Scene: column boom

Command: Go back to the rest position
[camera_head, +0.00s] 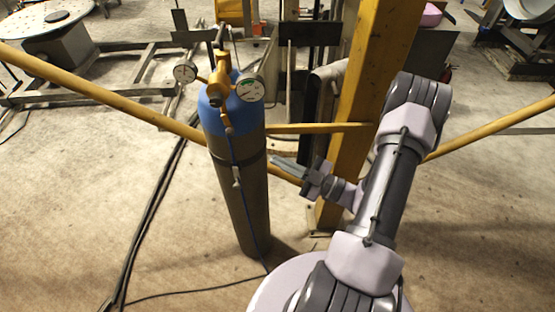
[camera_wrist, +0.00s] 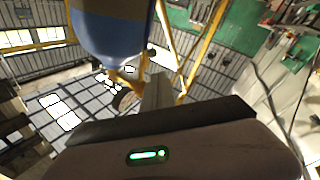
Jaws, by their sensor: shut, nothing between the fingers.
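My gripper (camera_head: 290,168) shows in the head view just right of the gas cylinder, pointing left. Its fingers are shut with nothing between them. In the wrist view the shut fingers (camera_wrist: 157,92) stick up past the dark edge of the gripper body. The cylinder (camera_head: 245,190) stands upright, grey-brown below with a blue top. Its blue part also fills the upper left of the wrist view (camera_wrist: 112,30). I cannot tell whether the fingertips touch it. My arm reaches up from the bottom right and bends back down to the gripper.
A yellow post (camera_head: 375,75) stands behind my arm. A yellow rail (camera_head: 110,97) runs behind the cylinder from the left. A brass valve with gauges (camera_head: 249,90) tops the cylinder. Dark cables (camera_head: 150,215) lie on the floor. Bare concrete (camera_head: 70,200) is open at left.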

